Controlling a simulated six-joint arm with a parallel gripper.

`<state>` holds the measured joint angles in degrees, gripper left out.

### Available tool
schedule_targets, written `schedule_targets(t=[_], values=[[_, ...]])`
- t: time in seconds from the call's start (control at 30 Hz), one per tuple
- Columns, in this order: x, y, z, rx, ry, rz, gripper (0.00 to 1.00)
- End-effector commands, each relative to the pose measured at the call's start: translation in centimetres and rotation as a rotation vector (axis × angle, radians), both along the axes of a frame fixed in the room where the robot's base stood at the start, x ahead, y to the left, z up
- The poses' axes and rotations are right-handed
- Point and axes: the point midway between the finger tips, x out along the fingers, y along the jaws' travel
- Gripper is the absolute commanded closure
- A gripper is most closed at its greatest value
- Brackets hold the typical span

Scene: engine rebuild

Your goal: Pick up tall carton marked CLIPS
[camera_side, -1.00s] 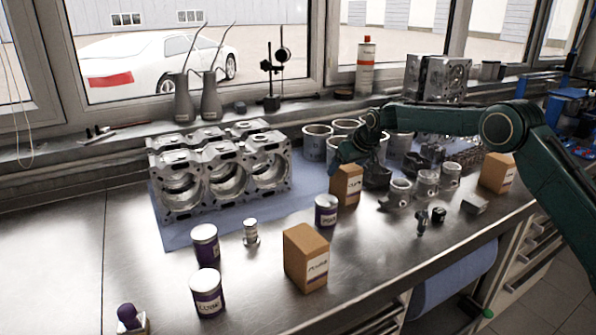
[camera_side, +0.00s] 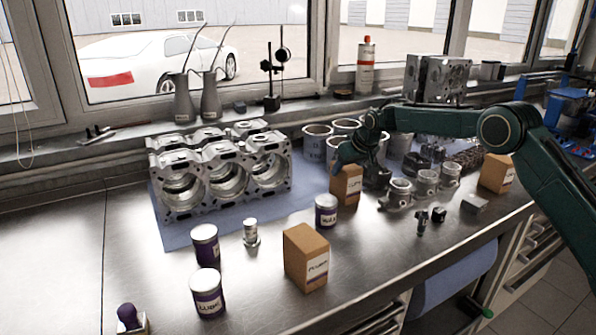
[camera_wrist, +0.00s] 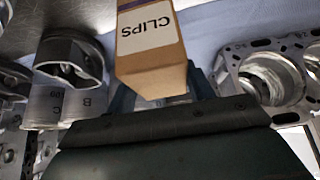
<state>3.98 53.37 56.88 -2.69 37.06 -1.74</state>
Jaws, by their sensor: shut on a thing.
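The tall carton marked CLIPS (camera_wrist: 149,45) is a brown box with a white label, large in the wrist view. In the side view the carton (camera_side: 346,187) stands at the middle of the bench, behind a purple-and-white can. My gripper (camera_side: 350,160) is at the top of this carton and shut on it. In the wrist view my gripper (camera_wrist: 165,92) reaches the carton from the lower side of the picture, and the carton hides most of the fingers. I cannot tell whether the carton's base touches the bench.
The engine block (camera_side: 220,172) is on a blue mat left of the carton. The can (camera_side: 326,211) stands close in front, and another brown carton (camera_side: 306,257) nearer the bench edge. Pistons (camera_side: 400,190) are to the right, with grey cylinders (camera_side: 317,140) behind.

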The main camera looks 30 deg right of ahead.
Motion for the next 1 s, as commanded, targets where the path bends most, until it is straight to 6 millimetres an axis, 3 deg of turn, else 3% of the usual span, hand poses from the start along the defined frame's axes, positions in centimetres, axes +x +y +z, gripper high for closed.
schedule_targets(t=[0.47, 1.0], values=[[0.1, 0.0, 1.5, -0.001, -0.005, -0.001, 0.94], [0.1, 0.0, 8.9, -0.001, -0.005, 0.001, 0.94]])
